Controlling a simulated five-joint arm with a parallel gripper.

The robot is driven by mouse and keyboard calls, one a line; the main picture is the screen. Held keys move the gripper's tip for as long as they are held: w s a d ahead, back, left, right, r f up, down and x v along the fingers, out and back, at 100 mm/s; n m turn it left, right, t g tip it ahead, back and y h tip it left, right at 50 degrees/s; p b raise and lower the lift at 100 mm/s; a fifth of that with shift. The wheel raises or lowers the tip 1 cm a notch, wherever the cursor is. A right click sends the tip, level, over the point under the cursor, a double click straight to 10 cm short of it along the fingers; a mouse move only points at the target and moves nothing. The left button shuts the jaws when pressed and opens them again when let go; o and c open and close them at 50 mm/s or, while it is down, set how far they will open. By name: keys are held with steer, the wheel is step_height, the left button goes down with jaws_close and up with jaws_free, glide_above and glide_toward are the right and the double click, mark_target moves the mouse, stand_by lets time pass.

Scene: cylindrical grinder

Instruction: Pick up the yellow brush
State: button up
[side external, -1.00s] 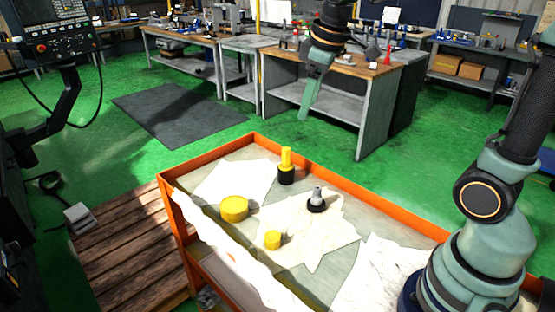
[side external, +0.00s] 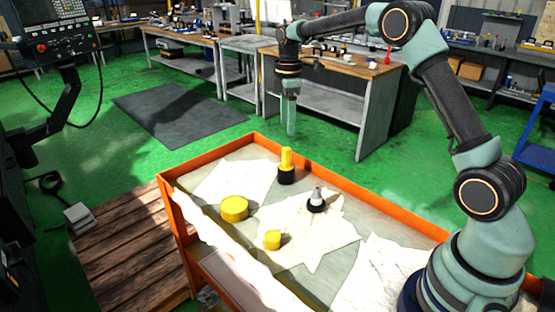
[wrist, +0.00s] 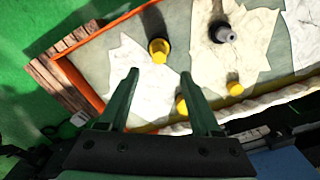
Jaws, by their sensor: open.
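The yellow brush (side external: 286,160) stands upright on the cart top, with a yellow handle and a black lower end. In the wrist view the brush (wrist: 159,48) lies just beyond the fingertips, between their lines. My gripper (side external: 291,134) points down and hangs above the brush in the side external view, clear of it. In the wrist view my gripper (wrist: 160,74) is open, with nothing between its two green fingers.
The orange-rimmed cart (side external: 350,192) also holds a wide yellow cylinder (side external: 234,208), a small yellow cylinder (side external: 272,239) and a grey-and-black part (side external: 317,200). White cloths (side external: 240,180) lie under some of these. A wooden pallet (side external: 125,255) is at left.

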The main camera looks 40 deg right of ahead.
mark_target(287, 149)
step_height(287, 149, down, 10)
steer(key=shift+r, duration=0.1)
stand_by(0.4)
steer(key=shift+c, duration=0.3)
jaws_close()
